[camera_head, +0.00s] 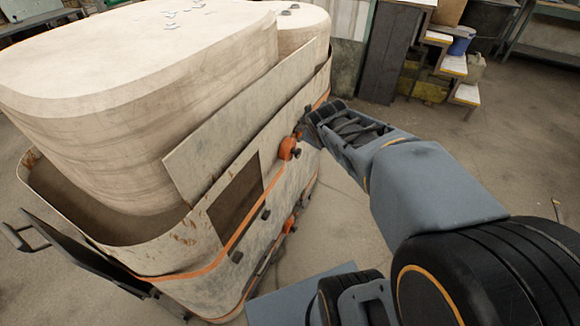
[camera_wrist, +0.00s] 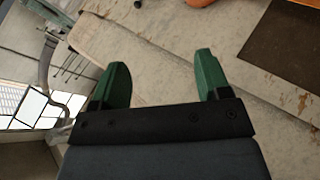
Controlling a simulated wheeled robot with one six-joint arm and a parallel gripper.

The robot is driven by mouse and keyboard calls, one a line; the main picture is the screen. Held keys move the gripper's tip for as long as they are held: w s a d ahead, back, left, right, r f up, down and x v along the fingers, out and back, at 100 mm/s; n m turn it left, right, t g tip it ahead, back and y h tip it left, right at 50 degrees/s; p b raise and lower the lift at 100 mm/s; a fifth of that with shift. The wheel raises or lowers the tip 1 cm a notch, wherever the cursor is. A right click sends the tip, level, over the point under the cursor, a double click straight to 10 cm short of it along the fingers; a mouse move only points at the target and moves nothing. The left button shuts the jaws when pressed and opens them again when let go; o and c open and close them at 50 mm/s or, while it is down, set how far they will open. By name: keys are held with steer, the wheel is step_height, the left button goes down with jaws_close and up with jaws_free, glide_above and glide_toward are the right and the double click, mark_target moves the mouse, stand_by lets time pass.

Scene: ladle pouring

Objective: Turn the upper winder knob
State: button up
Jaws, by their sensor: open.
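The upper winder knob (camera_head: 288,148) is an orange round piece with a dark centre on the side of the large beige machine housing (camera_head: 215,232). A second orange knob (camera_head: 289,225) sits lower on the same side. My gripper (camera_head: 306,124) is beside the housing wall, just above and to the right of the upper knob in the head view. Its fingertips are small and partly hidden there. In the wrist view my gripper (camera_wrist: 163,72) has two green fingers spread apart with nothing between them. An orange part (camera_wrist: 199,2) is cut off at the top edge, beyond the fingertips.
A rectangular opening (camera_head: 235,198) and dark bolts are in the housing wall. A dark panel with a handle (camera_head: 75,248) juts out at the lower left. Steps with boxes (camera_head: 440,65) stand at the back right. The floor right of the housing is mostly clear.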

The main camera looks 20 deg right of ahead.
mark_target(300, 154)
steer(key=w+d+f+n+t+y+b, duration=0.2)
steer(key=w+d+f+n+t+b, duration=0.35)
steer(key=n, duration=0.45)
steer(key=w+d+f+n+t+y+b, duration=0.2)
steer(key=w+d+f+n+b, duration=0.2)
steer(key=w+f+n+b, duration=0.35)
steer(key=s+d+f+n+g+y+b, duration=0.1)
steer(key=s+f+n+g+y+b, duration=0.15)
steer(key=f+n+y+b, duration=0.55)
steer(key=s+d+f+n+g+y+b, duration=0.1)
steer(key=s+f+n+y+b, duration=0.3)
steer(key=n, duration=0.7)
steer(key=shift+h, duration=0.3)
steer(key=x, duration=1.3)
steer(key=shift+w+a+f+p, duration=0.15)
steer(key=shift+w+f+p, duration=0.15)
steer(key=shift+w, duration=0.1)
steer(key=shift+c, duration=0.3)
steer(key=c, duration=0.9)
steer(key=shift+o, duration=0.2)
